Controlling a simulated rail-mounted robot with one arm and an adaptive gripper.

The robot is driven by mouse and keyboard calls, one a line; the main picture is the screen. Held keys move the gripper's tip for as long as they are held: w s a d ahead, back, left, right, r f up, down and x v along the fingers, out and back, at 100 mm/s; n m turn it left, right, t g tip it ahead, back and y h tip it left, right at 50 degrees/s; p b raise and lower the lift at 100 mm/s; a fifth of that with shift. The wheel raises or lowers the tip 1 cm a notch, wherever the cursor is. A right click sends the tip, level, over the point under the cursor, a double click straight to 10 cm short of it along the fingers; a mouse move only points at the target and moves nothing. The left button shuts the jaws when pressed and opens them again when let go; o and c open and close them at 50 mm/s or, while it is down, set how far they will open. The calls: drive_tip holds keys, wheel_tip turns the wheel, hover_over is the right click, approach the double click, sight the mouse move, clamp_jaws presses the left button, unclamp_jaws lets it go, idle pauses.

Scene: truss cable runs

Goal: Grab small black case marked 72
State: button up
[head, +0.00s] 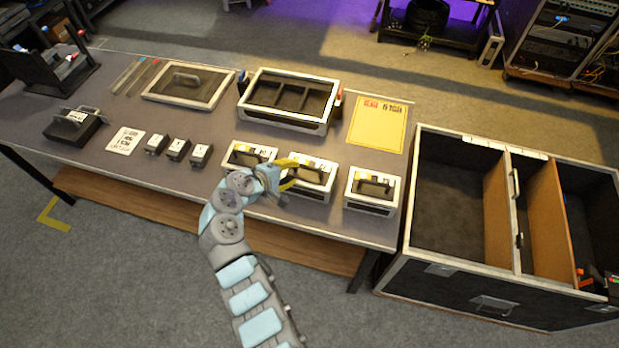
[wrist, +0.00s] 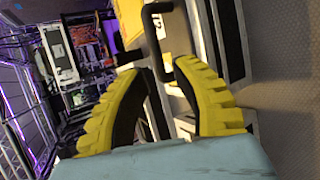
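Three cases with dark handles and pale, yellow-marked tops stand in a row along the table's front: a left one (head: 241,151), a middle one (head: 318,167) and a right one (head: 373,188). Three smaller black cases with pale labels, a left one (head: 157,144), a middle one (head: 178,149) and a right one (head: 201,155), stand further left. I cannot read 72 on any. My gripper (head: 292,174) is over the left part of the middle case. In the wrist view its yellow fingers (wrist: 163,76) are apart, with a dark handle (wrist: 157,35) just beyond the tips. Contact is unclear.
A large open black crate (head: 455,190) stands right of the table. Behind the row are an open tray-like case (head: 287,120), a flat lidded panel (head: 188,84) and a yellow sheet (head: 378,123). A black handled case (head: 75,127) sits at the left.

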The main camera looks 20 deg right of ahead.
sight(301, 167)
drive_tip(key=shift+w+x, duration=0.1)
drive_tip(key=shift+x, duration=1.25)
drive_tip(key=shift+w+x, duration=0.15)
drive_tip(key=shift+x, duration=1.2)
drive_tip(key=shift+r, duration=0.1)
drive_tip(key=shift+c, duration=0.2)
clamp_jaws()
